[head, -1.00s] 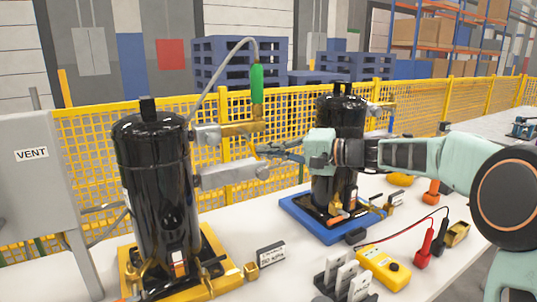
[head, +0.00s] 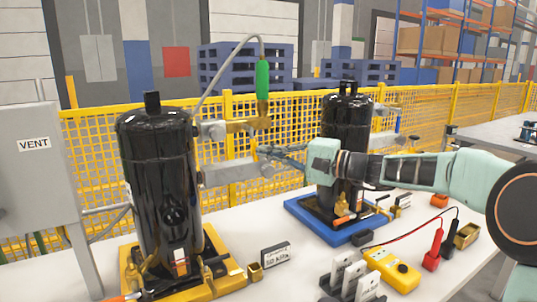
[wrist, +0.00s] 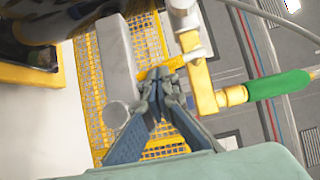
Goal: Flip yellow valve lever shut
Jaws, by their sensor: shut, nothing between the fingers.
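The yellow valve lever (wrist: 165,66) shows in the wrist view beside the brass valve fitting (wrist: 205,92), just past my fingertips. In the head view the brass fitting (head: 248,124) is on the upper side of the left black compressor (head: 160,190), below a green hose grip (head: 262,80). The lever is too small to make out clearly there. My gripper (wrist: 157,88) is shut and empty, its tips at or very near the lever; I cannot tell if they touch. In the head view my gripper (head: 266,153) reaches in from the right, below the fitting.
A second black compressor (head: 345,125) stands on a blue base behind my arm. A yellow meter (head: 392,270) with leads is on the white table. A grey VENT panel (head: 30,170) stands at left.

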